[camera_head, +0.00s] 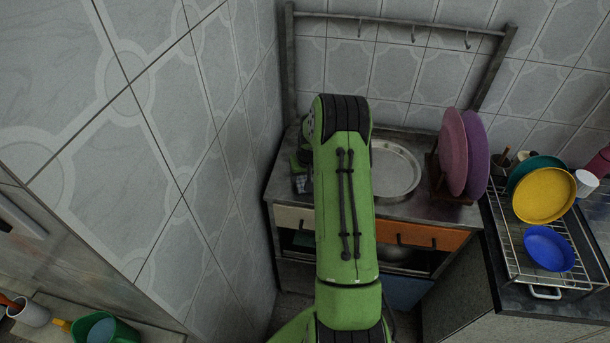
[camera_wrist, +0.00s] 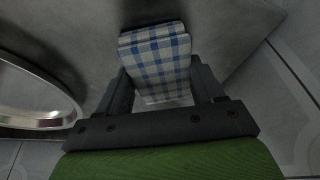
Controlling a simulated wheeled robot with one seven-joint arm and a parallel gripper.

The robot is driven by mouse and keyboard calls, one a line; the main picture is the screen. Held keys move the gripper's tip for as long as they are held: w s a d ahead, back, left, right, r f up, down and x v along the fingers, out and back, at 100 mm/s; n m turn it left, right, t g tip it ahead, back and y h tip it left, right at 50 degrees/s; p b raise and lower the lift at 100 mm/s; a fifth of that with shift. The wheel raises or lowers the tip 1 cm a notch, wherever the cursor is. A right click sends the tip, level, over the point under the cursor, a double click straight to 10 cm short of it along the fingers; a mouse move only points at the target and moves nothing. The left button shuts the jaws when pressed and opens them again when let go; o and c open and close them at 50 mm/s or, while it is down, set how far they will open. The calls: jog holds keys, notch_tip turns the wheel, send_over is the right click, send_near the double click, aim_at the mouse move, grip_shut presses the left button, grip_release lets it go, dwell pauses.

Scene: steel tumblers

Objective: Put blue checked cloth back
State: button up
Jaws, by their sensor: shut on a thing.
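The blue checked cloth (camera_wrist: 155,58) is a folded blue and white block between the fingers of my gripper (camera_wrist: 160,88) in the wrist view. My gripper is shut on it, with a finger on each side. The cloth is over or on the grey metal counter top; I cannot tell whether it touches it. In the head view a small part of the cloth (camera_head: 302,184) shows at the left end of the counter, left of my green arm. My arm hides most of the gripper there.
A round steel tray (camera_head: 398,172) lies on the counter (camera_head: 425,208), right of the cloth. Pink and purple plates (camera_head: 453,152) stand in a rack at its right end. A wire dish rack (camera_head: 510,255) holds yellow and blue plates. A tiled wall (camera_head: 225,150) is close on the left.

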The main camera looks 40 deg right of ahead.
jog(key=o, duration=1.2)
jog(key=shift+f, duration=0.1)
jog(key=v, duration=1.2)
jog(key=s+a+r+n+t, duration=0.1)
jog(key=s+a+r+n, duration=0.35)
jog(key=a+r, duration=1.2)
jog(key=shift+n+t+y, duration=0.75)
jog(key=shift+t+y, duration=0.05)
jog(key=s+a, duration=0.4)
jog(key=s, duration=0.2)
jog(key=s+a, duration=0.4)
jog(key=s, duration=0.2)
jog(key=s+a+p, duration=0.1)
jog(key=s+a, duration=0.2)
jog(key=s, duration=0.3)
jog(key=shift+a+r, duration=0.3)
jog(key=shift+a, duration=0.1)
